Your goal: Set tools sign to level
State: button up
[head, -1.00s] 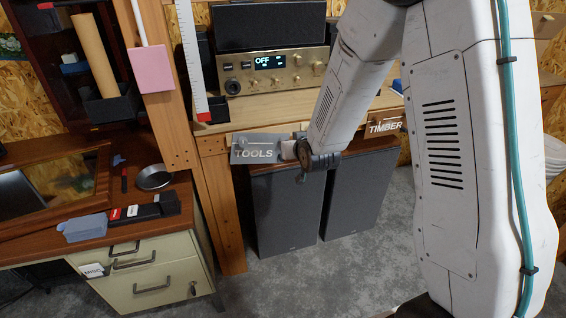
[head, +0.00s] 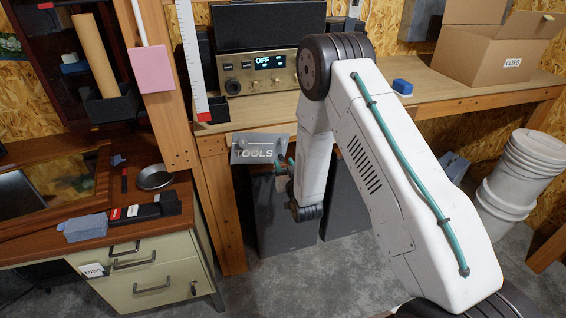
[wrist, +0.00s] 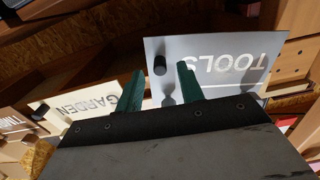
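The tools sign (head: 258,149) is a grey plate with pale TOOLS lettering, hanging below the bench's front edge in the head view. Its right end sits low relative to the rising line of the bench edge, so it looks tilted. It also shows in the wrist view (wrist: 215,62), upside down, with a dark peg (wrist: 160,65) at its left part there. My gripper (wrist: 160,82) has two green fingers spread apart and empty, one either side of the peg's line; contact cannot be told. In the head view my gripper (head: 284,166) is small and partly hidden by my arm.
A garden sign (wrist: 90,105) hangs beside it in the wrist view. Dark speakers (head: 284,218) stand under the bench. A radio (head: 255,70) and cardboard box (head: 490,50) sit on the bench. White buckets (head: 515,185) stand right; a drawer cabinet (head: 140,270) stands left.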

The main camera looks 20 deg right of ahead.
aim_at(285, 149)
jog(key=shift+w, duration=1.15)
jog(key=shift+c, duration=0.4)
grip_shut()
jog(key=shift+d+r+n, duration=0.45)
jog(key=shift+r+n, duration=0.15)
jog(key=shift+r, duration=0.15)
jog(key=shift+d+r+n, duration=0.45)
jog(key=shift+r+n, duration=0.15)
jog(key=shift+r, duration=0.1)
jog(key=shift+o, duration=0.4)
grip_release()
